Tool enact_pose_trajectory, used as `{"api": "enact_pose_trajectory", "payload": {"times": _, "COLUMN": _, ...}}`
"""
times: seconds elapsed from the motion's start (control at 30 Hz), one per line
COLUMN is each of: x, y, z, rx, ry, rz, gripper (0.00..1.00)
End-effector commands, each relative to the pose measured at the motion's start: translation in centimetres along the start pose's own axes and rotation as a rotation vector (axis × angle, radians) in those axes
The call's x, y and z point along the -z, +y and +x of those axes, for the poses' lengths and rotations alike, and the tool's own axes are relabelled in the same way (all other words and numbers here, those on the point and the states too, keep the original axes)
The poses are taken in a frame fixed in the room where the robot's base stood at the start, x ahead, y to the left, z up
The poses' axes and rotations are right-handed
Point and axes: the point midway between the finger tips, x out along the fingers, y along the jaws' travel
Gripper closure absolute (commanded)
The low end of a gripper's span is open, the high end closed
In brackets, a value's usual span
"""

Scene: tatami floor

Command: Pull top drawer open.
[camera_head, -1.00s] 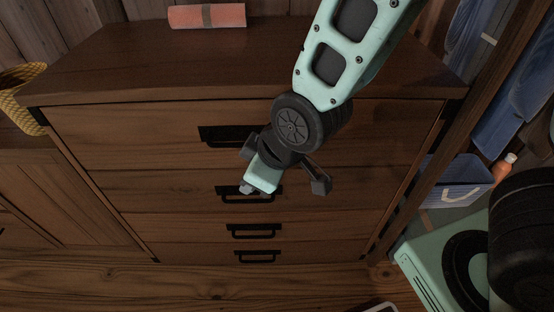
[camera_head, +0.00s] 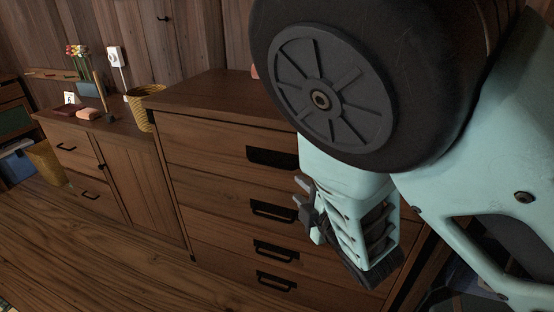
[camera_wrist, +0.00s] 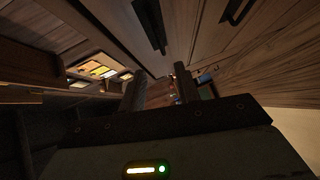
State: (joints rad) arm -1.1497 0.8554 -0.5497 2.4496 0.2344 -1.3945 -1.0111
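The brown wooden dresser (camera_head: 205,100) stands in the middle of the head view, with several drawers stacked in its front. The top drawer (camera_head: 205,138) looks shut; its dark handle (camera_head: 270,157) shows left of my arm. My arm hides the right part of the dresser. My gripper (camera_head: 303,201) is in front of the dresser, to the right of and below the top handle, apart from it. In the wrist view, its two dark fingers (camera_wrist: 165,92) stand apart with nothing held between them. A dark handle (camera_wrist: 151,24) shows beyond them; I cannot tell which drawer it belongs to.
A lower cabinet (camera_head: 140,180) adjoins the dresser on the left, with a yellow woven basket (camera_head: 140,105) and a flower vase (camera_head: 88,87) on top. A yellow bin (camera_head: 46,162) stands at the far left. The wooden floor (camera_head: 110,255) in front is clear.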

Motion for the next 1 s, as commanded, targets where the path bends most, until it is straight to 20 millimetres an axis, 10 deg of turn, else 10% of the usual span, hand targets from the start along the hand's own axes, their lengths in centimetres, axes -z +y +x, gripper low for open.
{"api": "enact_pose_trajectory", "payload": {"times": 0.6, "x": -0.1, "y": -0.1, "z": 12.5, "rx": 0.000, "ry": 0.000, "rz": 0.003, "gripper": 0.68}}
{"api": "enact_pose_trajectory", "payload": {"times": 1.0, "x": 0.0, "y": 0.0, "z": 15.4, "rx": 0.002, "ry": -0.001, "rz": 0.003, "gripper": 0.68}}
